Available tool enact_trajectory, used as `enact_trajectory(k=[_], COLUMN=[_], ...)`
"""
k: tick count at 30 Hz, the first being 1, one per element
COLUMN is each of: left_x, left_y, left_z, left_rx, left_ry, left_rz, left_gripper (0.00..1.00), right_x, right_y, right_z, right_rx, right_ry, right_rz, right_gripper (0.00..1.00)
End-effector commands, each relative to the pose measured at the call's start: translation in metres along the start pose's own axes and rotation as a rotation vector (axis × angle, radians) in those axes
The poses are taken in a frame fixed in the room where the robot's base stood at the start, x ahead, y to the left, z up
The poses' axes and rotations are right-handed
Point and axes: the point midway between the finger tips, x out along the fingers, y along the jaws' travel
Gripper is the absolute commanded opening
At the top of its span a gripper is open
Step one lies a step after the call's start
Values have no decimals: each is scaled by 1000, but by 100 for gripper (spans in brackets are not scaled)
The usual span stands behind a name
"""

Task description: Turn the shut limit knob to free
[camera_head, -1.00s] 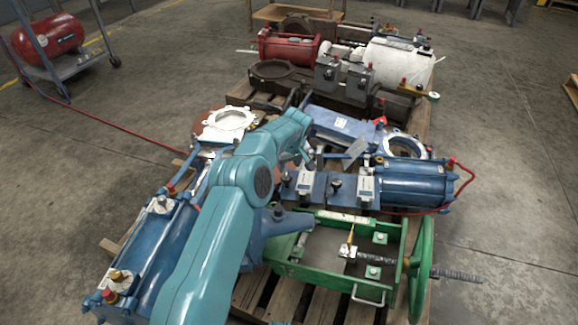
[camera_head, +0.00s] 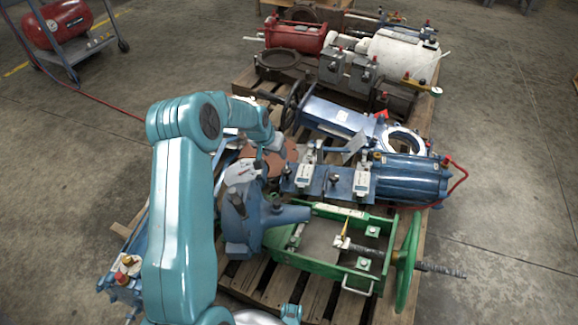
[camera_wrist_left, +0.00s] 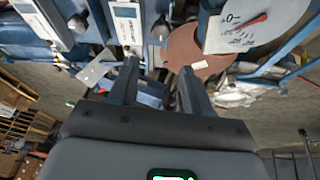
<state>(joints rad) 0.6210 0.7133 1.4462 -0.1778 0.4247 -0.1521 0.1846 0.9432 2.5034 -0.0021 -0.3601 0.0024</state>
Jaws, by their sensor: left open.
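Two grey limit boxes with white labels sit on the blue actuator, a left box (camera_head: 303,178) and a right box (camera_head: 362,184). One black knob (camera_head: 333,180) stands between them; it also shows in the left wrist view (camera_wrist_left: 77,23). Another black knob (camera_wrist_left: 160,28) is beside the other box, toward the dial, in the left wrist view. I cannot read which knob is the shut limit, nor its setting. My left gripper (camera_head: 277,144) is open and empty, behind and left of the boxes; its two fingers (camera_wrist_left: 157,88) are apart in the wrist view. My right gripper is not seen.
A white dial plate with a red pointer (camera_wrist_left: 250,25) stands close to the gripper. A green frame with handwheel (camera_head: 405,262) is in front, and a blue cylinder (camera_head: 405,180) to the right. A red hose (camera_head: 110,100) crosses the floor at left.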

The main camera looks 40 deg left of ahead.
Motion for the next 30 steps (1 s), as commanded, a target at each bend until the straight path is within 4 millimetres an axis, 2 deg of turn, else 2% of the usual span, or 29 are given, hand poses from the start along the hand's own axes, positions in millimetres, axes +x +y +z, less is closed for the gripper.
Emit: enact_trajectory(k=[1,6,15,21,30], left_x=[15,56,124,147,151], left_y=[-1,-1,3,4,4], left_z=[4,4,3,1,0], left_rx=[-1,0,3,4,4], left_ry=[-4,-3,-2,-2,-2], left_rz=[1,1,2,2,2], left_gripper=[48,48,48,48,48], right_x=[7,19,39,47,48], right_y=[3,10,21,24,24], right_z=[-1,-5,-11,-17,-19], right_rx=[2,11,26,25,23], right_ry=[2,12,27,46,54], right_rz=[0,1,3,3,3], right_gripper=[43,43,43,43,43])
